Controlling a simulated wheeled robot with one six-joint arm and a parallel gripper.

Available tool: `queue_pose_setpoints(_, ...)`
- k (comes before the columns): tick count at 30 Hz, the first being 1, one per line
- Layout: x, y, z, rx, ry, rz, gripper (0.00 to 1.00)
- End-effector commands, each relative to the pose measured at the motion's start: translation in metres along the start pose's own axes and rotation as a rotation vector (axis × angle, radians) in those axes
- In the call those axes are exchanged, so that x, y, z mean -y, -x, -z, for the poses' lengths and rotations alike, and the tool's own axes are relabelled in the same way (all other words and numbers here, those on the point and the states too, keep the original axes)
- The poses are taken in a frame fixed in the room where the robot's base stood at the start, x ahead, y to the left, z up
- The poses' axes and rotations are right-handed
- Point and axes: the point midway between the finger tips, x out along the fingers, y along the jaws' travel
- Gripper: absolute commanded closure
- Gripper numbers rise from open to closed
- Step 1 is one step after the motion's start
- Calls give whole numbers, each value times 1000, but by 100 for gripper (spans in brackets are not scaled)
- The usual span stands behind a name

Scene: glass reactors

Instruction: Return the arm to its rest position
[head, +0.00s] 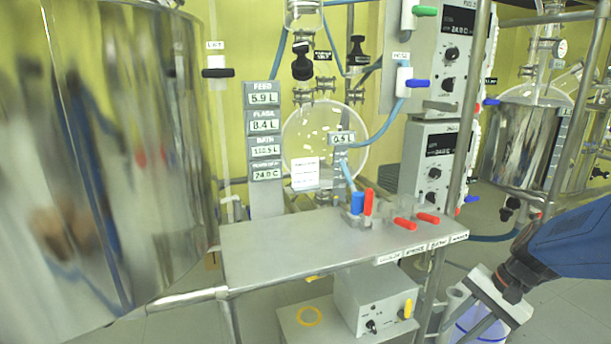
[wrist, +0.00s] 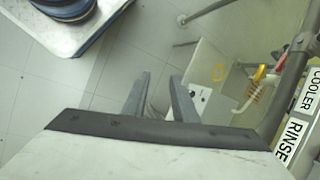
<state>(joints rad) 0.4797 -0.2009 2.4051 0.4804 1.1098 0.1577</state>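My arm, with a blue link, reaches in from the right edge of the head view. My gripper (head: 470,314) points down and left, in front of the right end of the grey bench. In the wrist view the two grey fingers of my gripper (wrist: 160,90) stand apart with a gap between them. I see nothing held between them; the lower part of the gap is partly hidden by the gripper body.
A grey bench (head: 290,245) carries a blue item (head: 357,203) and several red-handled items. A white box (head: 375,300) with a yellow switch sits below. A large shiny vessel (head: 110,150) fills the left. Metal posts (head: 462,110) stand near my arm.

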Motion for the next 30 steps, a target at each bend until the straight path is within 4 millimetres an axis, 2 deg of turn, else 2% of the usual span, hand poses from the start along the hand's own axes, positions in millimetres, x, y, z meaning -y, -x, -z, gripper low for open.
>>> queue_pose_setpoints(1,1,2,-12,-26,61,-20,75)
queue_pose_setpoints(6,-1,10,-44,-109,248,-85,75)
queue_pose_setpoints(15,-11,27,-91,-266,573,-177,75)
queue_pose_setpoints(24,-25,44,-123,-422,861,-240,75)
queue_pose_setpoints(30,-30,50,-131,-477,951,-257,75)
